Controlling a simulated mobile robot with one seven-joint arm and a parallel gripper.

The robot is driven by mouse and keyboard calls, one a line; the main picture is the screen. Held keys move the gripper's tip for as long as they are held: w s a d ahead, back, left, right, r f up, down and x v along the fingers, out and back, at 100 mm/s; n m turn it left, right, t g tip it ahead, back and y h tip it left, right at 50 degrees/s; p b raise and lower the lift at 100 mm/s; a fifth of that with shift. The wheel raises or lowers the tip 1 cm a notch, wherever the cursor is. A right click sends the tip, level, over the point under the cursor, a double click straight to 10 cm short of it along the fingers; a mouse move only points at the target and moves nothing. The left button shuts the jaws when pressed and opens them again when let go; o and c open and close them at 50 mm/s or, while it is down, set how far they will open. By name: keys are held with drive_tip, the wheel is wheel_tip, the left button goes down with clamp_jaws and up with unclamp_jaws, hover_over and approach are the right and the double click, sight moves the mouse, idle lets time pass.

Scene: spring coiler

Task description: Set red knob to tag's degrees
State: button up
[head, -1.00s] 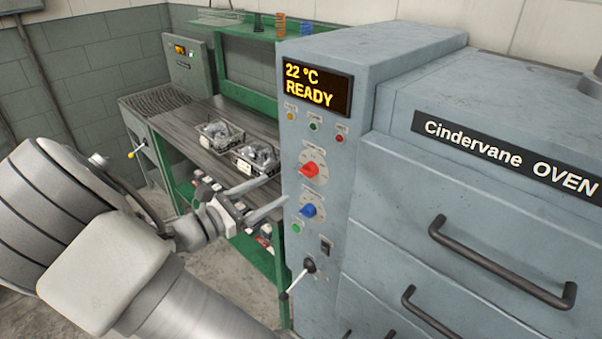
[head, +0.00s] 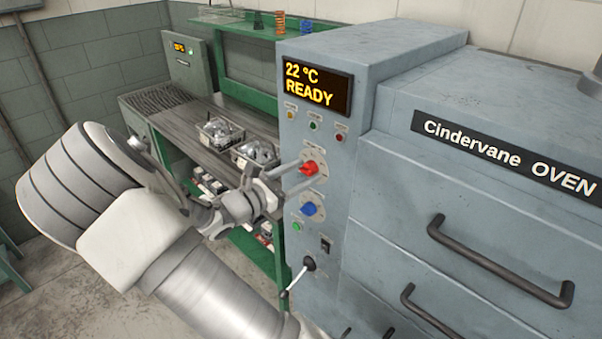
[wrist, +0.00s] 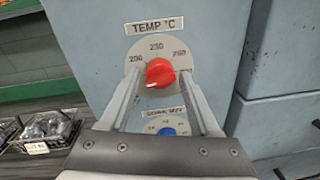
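The red knob (head: 309,168) is on the grey-blue oven's control panel, on a round dial labelled TEMP °C. In the wrist view the red knob (wrist: 160,73) has a white mark at its lower left. The dial (wrist: 153,47) shows numbers such as 200, 230 and 260; another at right is partly hidden. My gripper (head: 306,172) is open, one finger on each side of the knob. In the wrist view my gripper (wrist: 162,76) shows gaps between fingers and knob. A basket (wrist: 45,130) of metal parts carries a white tag, too small to read for certain.
The blue knob (head: 309,209) sits just below the red one, with a green button (head: 296,226) and a black lever (head: 309,264) further down. The oven display (head: 316,87) reads 22 °C READY. Two wire baskets (head: 220,132) stand on the green bench at left.

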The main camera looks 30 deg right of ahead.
clamp_jaws()
drive_tip(key=m+b, duration=0.9)
drive_tip(key=b, duration=0.1)
drive_tip(key=m+y+b, duration=0.1)
drive_tip(key=m+b, duration=0.8)
drive_tip(key=b, duration=0.1)
drive_tip(key=shift+t+b, duration=0.4)
drive_tip(key=shift+r+m+b, duration=0.15)
drive_tip(key=shift+m+b, duration=0.35)
drive_tip(key=shift+b, duration=0.15)
drive_tip(key=shift+r, duration=0.1)
